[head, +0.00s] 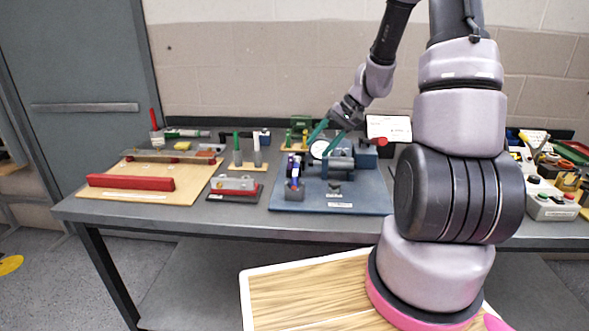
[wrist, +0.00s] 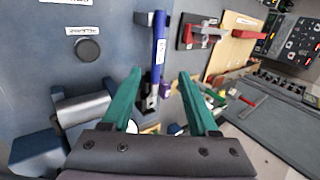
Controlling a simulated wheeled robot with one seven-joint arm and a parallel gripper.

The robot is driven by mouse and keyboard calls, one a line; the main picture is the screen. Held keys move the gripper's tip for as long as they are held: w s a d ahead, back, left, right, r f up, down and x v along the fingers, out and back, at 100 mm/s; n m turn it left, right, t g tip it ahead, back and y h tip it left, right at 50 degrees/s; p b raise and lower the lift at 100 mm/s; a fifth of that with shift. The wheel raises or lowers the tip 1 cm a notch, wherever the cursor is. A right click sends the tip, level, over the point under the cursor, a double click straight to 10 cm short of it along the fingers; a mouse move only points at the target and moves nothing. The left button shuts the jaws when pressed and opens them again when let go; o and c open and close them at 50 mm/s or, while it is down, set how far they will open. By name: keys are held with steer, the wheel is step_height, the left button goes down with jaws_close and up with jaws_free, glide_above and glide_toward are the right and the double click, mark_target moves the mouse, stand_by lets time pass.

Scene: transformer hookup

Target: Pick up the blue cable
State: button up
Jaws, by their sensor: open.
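My gripper (head: 318,148) is over the blue mat in the head view, its two green fingers pointing down and left. In the wrist view my gripper (wrist: 160,73) is open, with no object held. A slim blue bar, which looks like the blue cable (wrist: 160,48), shows beyond and between the fingertips, running lengthwise in the picture. Its lower end is by a dark fitting. In the head view a small blue piece (head: 291,163), probably the same cable, stands at the mat's left side; its outline is too small to make out fully.
The blue mat (head: 360,203) carries a grey cylinder fixture (head: 340,162) close by my gripper and a small holder (head: 294,190). Left are a grey-and-red block (head: 234,184) and a wooden board (head: 132,193) with a red bar (head: 131,181). Control boxes (head: 550,202) stand right.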

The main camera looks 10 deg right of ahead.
glide_toward(297, 172)
steer(key=s+x, duration=0.1)
steer(key=x, duration=0.2)
steer(key=shift+w+x, duration=0.15)
steer(key=shift+x, duration=1.25)
steer(key=shift+w+x, duration=0.2)
steer(key=shift+x, duration=1.15)
jaws_close()
steer(key=shift+r, duration=0.1)
